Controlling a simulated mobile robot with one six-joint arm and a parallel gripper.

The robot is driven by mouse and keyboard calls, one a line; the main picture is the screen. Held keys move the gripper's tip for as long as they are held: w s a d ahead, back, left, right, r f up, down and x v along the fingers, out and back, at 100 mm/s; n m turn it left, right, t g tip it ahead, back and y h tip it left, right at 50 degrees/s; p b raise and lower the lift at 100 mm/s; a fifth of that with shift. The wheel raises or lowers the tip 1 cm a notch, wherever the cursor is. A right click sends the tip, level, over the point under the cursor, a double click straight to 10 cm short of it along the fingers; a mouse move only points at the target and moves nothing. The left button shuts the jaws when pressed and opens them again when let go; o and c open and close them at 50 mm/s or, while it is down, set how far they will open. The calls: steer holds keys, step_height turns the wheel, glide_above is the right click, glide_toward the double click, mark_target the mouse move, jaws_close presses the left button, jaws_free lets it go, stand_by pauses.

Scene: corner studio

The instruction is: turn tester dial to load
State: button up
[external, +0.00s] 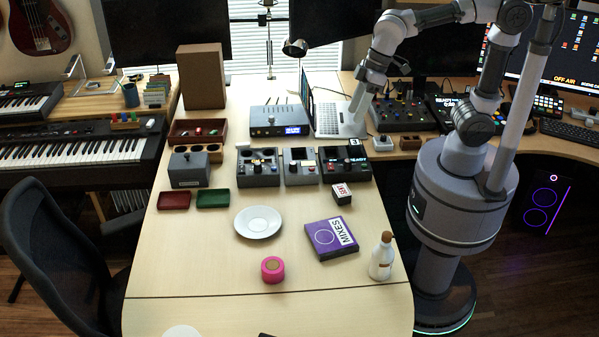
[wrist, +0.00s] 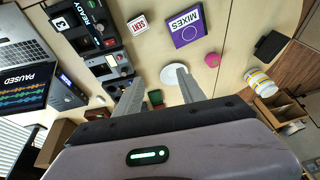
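Three grey control boxes stand in a row on the table, and none has a readable tester label. The middle box (external: 301,166) has a pale panel and small controls. The left box (external: 258,167) has round dark recesses. I cannot tell which control is the tester dial. My gripper (wrist: 160,75) is open and empty, its fingers spread; in the external view it is above the laptop, apart from the boxes.
A laptop (external: 340,118) and a grey device with a blue display (external: 279,121) are behind the boxes. A SENT block (external: 342,193), white plate (external: 258,222), MIXES box (external: 331,238), pink roll (external: 272,269) and white bottle (external: 382,257) are in front.

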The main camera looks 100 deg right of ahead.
steer(key=w+d+f+n+g+p, duration=0.1)
steer(key=w+d+n+p, duration=0.1)
steer(key=w+d, duration=0.3)
steer(key=w+d+f+n+g+p, duration=0.1)
steer(key=w+d+n+p, duration=0.15)
steer(key=w, duration=0.45)
steer(key=n+g+p, duration=0.2)
steer(key=n, duration=0.1)
glide_toward(293, 163)
steer(key=shift+h, duration=0.4)
steer(key=f+b, duration=0.2)
steer(key=f, duration=0.1)
steer(key=f+b, duration=0.4)
steer(key=f, duration=0.1)
steer(key=shift+a+f, duration=0.3)
steer(key=shift+a, duration=0.05)
steer(key=shift+s+f, duration=0.1)
steer(key=shift+f, duration=0.3)
jaws_close()
